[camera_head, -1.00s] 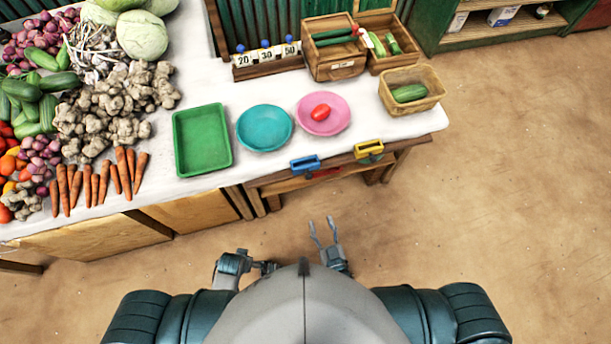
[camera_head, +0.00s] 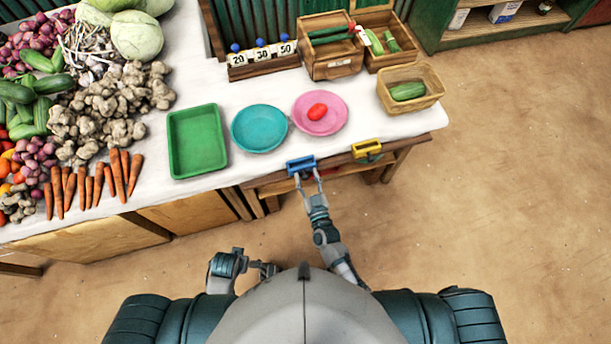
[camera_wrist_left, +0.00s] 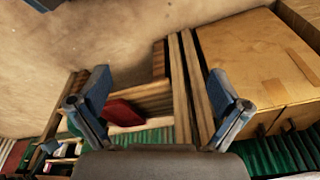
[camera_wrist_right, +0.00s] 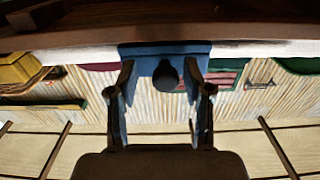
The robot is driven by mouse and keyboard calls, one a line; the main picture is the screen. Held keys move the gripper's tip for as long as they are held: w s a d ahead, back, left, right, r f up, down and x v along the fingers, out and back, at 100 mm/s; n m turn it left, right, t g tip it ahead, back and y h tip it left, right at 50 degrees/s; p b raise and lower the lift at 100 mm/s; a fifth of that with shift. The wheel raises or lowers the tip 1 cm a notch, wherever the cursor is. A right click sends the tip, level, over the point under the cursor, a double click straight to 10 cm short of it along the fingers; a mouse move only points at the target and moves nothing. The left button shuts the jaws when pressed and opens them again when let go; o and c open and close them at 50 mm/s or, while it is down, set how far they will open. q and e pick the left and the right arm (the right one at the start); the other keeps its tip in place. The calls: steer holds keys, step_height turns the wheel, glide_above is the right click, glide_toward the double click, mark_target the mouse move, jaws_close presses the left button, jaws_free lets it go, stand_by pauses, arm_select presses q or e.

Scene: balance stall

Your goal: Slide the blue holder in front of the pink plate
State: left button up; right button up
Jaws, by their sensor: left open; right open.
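The blue holder (camera_head: 301,164) sits on the table's front edge, between the teal plate (camera_head: 259,128) and the pink plate (camera_head: 336,122), a little left of the pink plate's middle. A red tomato-like item (camera_head: 317,112) lies on the pink plate. My right gripper (camera_head: 308,175) is open, its fingertips at the near side of the holder. In the right wrist view the holder (camera_wrist_right: 145,62) spans the space between the fingertips; I cannot tell whether they touch it. My left gripper (camera_wrist_left: 160,105) is open and empty, low in front of the stall.
A yellow holder (camera_head: 367,150) sits on the same edge to the right. A green tray (camera_head: 197,142) lies left of the teal plate. A basket with a cucumber (camera_head: 428,99) stands at the right corner. A red item hangs or lies below the edge, partly hidden.

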steer(key=shift+w+d, duration=0.1)
steer(key=shift+w, duration=0.1)
steer(key=shift+a, duration=0.35)
steer(key=shift+c, duration=0.5)
steer(key=shift+a+r, duration=0.1)
steer(key=shift+a, duration=0.25)
jaws_close()
steer(key=shift+d, duration=0.4)
arm_select(q)
steer(key=f+p, duration=0.1)
steer(key=f, duration=0.3)
steer(key=shift+s+a+f+p, duration=0.2)
steer(key=shift+f+p, duration=0.15)
steer(key=shift+f, duration=0.05)
arm_select(e)
steer(key=w+d, duration=0.2)
steer(key=d, duration=0.8)
steer(key=shift+w+d, duration=0.3)
steer(key=shift+w, duration=0.1)
steer(key=shift+o, duration=0.5)
jaws_free()
